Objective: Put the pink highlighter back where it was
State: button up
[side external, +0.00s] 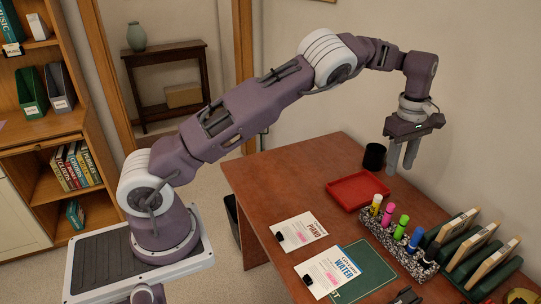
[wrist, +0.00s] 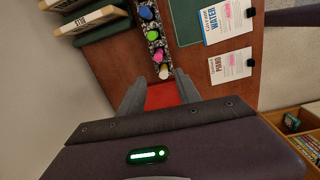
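The pink highlighter (side external: 387,214) stands upright in a black-and-white speckled holder (side external: 425,270), between a yellow highlighter (side external: 376,203) and a green one (side external: 402,225). A blue one (side external: 415,239) stands further along the row. In the wrist view the pink highlighter (wrist: 158,54) shows just beyond my fingertips. My gripper (side external: 399,172) is raised above the back of the desk, over the far side of the red tray (side external: 358,191). In the wrist view my gripper (wrist: 160,74) has its fingers apart with nothing between them.
A black cup (side external: 374,156) stands behind the tray. Two papers, marked PIANO (side external: 298,231) and WATER (side external: 333,270), and a green mat (side external: 365,275) lie at the front.

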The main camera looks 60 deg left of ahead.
jog(key=s+a+r+m+t+h, duration=0.1)
jog(key=s+r+m, duration=0.1)
jog(key=s+r, duration=0.3)
jog(key=s+r+m+t, duration=0.1)
jog(key=s+r, duration=0.1)
jog(key=r, duration=0.6)
jog(key=s+r+m+t, duration=0.1)
jog(key=s+r+m, duration=0.5)
jog(key=s, duration=0.7)
jog(key=s+d+f+m+t, duration=0.1)
jog(key=s+m, duration=0.3)
jog(key=s, duration=0.6)
jog(key=s+f+m+t+y, duration=0.1)
jog(key=s+f+m, duration=0.2)
jog(key=s, duration=0.7)
jog(key=shift+s+d+f+m, duration=0.15)
jog(key=shift+s+d+m, duration=0.15)
jog(key=shift+m, duration=0.4)
